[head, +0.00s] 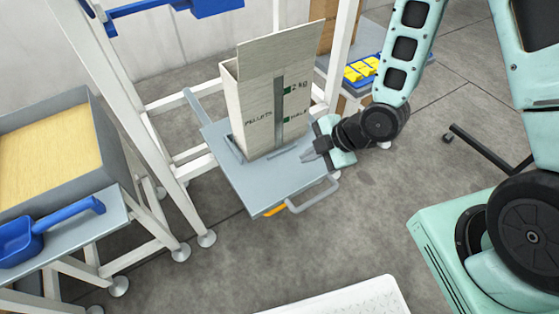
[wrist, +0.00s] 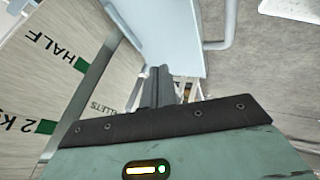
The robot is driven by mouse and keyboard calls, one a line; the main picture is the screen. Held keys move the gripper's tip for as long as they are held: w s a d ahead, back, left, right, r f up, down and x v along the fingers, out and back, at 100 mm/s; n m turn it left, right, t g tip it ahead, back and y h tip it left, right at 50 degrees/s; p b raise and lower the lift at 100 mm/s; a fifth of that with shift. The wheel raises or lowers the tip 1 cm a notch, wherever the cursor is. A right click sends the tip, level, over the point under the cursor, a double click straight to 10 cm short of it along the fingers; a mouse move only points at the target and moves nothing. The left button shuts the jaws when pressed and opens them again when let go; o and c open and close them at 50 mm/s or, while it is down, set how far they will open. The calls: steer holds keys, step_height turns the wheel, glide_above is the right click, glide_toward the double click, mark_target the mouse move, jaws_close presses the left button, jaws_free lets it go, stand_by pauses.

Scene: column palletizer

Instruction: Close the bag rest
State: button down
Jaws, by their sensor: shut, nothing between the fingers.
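The bag rest is a blue-grey plate (head: 265,188) that sticks out from a white frame, with a grey loop handle (head: 316,198) and an orange tab (head: 275,210) at its front edge. A tall pale bag (head: 262,115) with an open top flap and a level strip marked "2 kg" and "HALF" stands upright on it. My gripper (head: 309,154) is shut and empty, just right of the bag's lower part and over the plate's right side. In the wrist view, the shut fingers (wrist: 160,84) point past the bag (wrist: 50,75) toward the plate (wrist: 170,35). Contact cannot be told.
A grey bin (head: 105,140) of yellow pellets and a blue scoop (head: 40,230) are at left. White frame posts (head: 165,135) stand beside the plate. A blue tray (head: 362,75) with yellow pieces is behind. A white panel (head: 345,300) lies in front; floor between is clear.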

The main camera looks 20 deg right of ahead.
mark_target(269, 161)
steer(key=shift+b+x, duration=1.1)
steer(key=shift+b, duration=0.1)
steer(key=b+x, duration=0.1)
steer(key=b, duration=0.3)
steer(key=shift+w+f+b, duration=0.1)
steer(key=shift+f+b, duration=0.15)
steer(key=shift+b, duration=0.05)
steer(key=b, duration=0.1)
steer(key=f+b, duration=0.1)
steer(key=b, duration=0.1)
steer(key=shift+w+a, duration=0.1)
steer(key=shift+a, duration=0.15)
steer(key=b+x, duration=0.2)
steer(key=x, duration=0.2)
steer(key=shift+w+a+f, duration=0.1)
steer(key=shift+a, duration=0.15)
steer(key=w, duration=0.1)
steer(key=w+a, duration=0.1)
steer(key=w, duration=0.1)
steer(key=shift+w+a, duration=0.15)
steer(key=shift+w, duration=0.3)
steer(key=shift+w, duration=0.15)
